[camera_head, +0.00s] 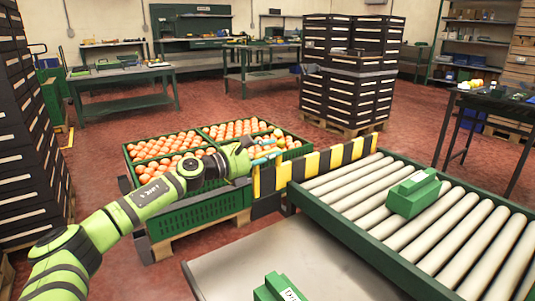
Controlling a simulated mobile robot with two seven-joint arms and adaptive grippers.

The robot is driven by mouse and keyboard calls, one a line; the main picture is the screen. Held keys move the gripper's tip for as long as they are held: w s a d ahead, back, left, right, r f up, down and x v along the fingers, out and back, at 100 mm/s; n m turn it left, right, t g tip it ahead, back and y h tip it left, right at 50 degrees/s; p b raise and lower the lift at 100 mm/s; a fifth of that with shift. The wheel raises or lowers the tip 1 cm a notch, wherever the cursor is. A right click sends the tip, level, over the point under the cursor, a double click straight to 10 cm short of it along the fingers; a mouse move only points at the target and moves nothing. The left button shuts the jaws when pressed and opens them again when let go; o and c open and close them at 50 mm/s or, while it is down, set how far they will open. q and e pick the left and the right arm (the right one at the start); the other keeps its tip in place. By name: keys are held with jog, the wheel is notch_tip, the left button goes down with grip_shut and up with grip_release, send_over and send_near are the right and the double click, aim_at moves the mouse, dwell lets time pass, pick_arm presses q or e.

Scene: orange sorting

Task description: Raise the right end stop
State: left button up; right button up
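A yellow-and-black striped barrier (312,163) stands across the far end of the roller conveyor (370,232). It looks like the end stop; I cannot tell whether it is one piece or two. Its left part reaches lower, beside the orange crates. My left gripper (267,151) is just above and behind the barrier's left end, near the front right corner of the crates. Its two light-blue fingertips are apart, with no held object visible. I cannot tell whether it touches the barrier. My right gripper is out of view.
A green block-shaped item (414,193) sits on the rollers. Another green item (279,289) with a label is at the bottom edge, by a grey flat surface (300,254). Green crates (205,213) of oranges stand on a pallet. Stacked dark crates (345,100) stand behind.

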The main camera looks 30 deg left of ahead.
pick_arm(q)
jog(key=shift+d, duration=0.1)
jog(key=shift+s+a+f, duration=0.15)
jog(key=shift+s+a, duration=0.15)
jog(key=shift+s, duration=0.1)
jog(key=v, duration=0.3)
jog(key=shift+s+a+f, duration=0.1)
jog(key=shift+s+a, duration=0.05)
jog(key=shift+s, duration=0.2)
jog(key=v, duration=0.7)
jog(key=shift+s+r, duration=0.1)
jog(key=shift+r, duration=0.1)
dwell(0.4)
